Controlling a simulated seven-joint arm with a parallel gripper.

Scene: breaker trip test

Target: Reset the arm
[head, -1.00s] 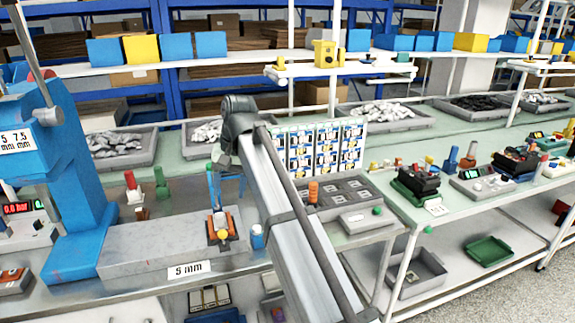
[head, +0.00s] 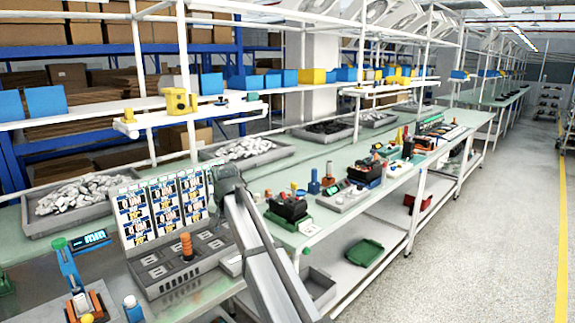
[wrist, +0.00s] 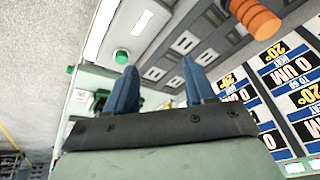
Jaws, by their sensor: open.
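My gripper shows in the wrist view (wrist: 162,92) with its two blue fingers apart and nothing between them. In the head view my arm reaches up from the bottom, and its end (head: 228,180) is beside the right edge of the label board, above the bench. The fingertips are hard to make out there. The wrist view looks past the fingers at a grey panel (wrist: 175,60) with several square sockets, an orange ribbed knob (wrist: 255,18) and a green button (wrist: 121,57).
The label board (head: 160,212) stands behind the grey socket unit (head: 165,270). A blue tool (head: 70,270) is at left. The floor aisle (head: 480,230) is clear.

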